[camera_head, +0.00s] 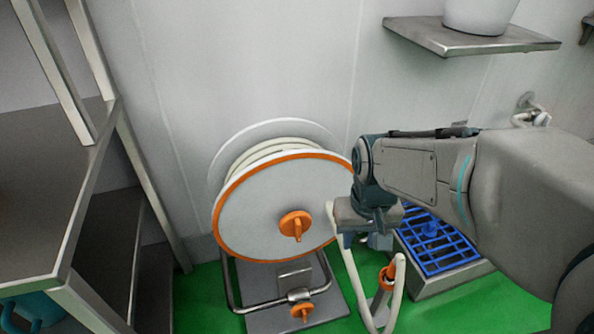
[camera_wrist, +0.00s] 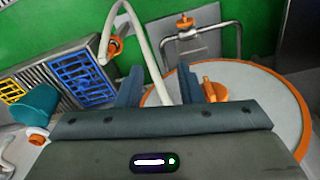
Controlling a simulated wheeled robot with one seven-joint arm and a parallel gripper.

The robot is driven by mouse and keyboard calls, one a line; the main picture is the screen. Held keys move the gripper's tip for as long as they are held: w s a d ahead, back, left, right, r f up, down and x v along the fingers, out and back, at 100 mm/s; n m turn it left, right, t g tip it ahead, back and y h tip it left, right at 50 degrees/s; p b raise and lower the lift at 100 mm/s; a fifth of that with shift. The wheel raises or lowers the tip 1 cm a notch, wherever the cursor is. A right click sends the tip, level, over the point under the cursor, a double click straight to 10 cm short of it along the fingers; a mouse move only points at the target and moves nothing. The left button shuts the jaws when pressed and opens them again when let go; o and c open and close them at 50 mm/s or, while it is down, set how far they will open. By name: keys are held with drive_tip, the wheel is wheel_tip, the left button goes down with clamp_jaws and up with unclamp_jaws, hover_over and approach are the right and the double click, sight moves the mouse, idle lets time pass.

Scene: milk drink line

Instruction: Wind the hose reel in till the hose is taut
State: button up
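The hose reel (camera_head: 255,205) stands by the wall, a white drum with an orange rim and pale hose wound on it. An orange knob (camera_head: 297,225) sticks out of its front face; it also shows in the wrist view (camera_wrist: 214,90). The loose hose (camera_head: 349,270) hangs in a loop in front of the reel, with an orange collar (camera_head: 387,277) near its bend. My gripper (camera_head: 366,240) is right of the knob, pointing down. In the wrist view its two fingers (camera_wrist: 159,84) are apart, the hose (camera_wrist: 150,50) showing between them; contact cannot be told.
A smaller orange knob (camera_head: 304,312) sits on the reel's metal stand (camera_head: 268,322). A floor drain with a blue grate (camera_head: 440,245) lies to the right. A steel rack (camera_head: 75,170) stands at left, and a wall shelf (camera_head: 470,38) holds a white container (camera_head: 480,15).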

drive_tip(key=w+a+r+n+p, duration=0.1)
drive_tip(key=w+a+n+p, duration=0.15)
drive_tip(key=w+a, duration=0.5)
drive_tip(key=p, duration=0.2)
approach(298, 222)
drive_tip(key=shift+g, duration=0.4)
drive_tip(key=f+b, duration=0.1)
drive_tip(key=f, duration=0.3)
drive_tip(key=f+b, duration=0.2)
drive_tip(key=f, duration=0.2)
drive_tip(key=f+b, duration=0.1)
drive_tip(key=f, duration=0.3)
drive_tip(key=shift+w+f+b, duration=0.35)
drive_tip(key=shift+f, duration=0.05)
clamp_jaws()
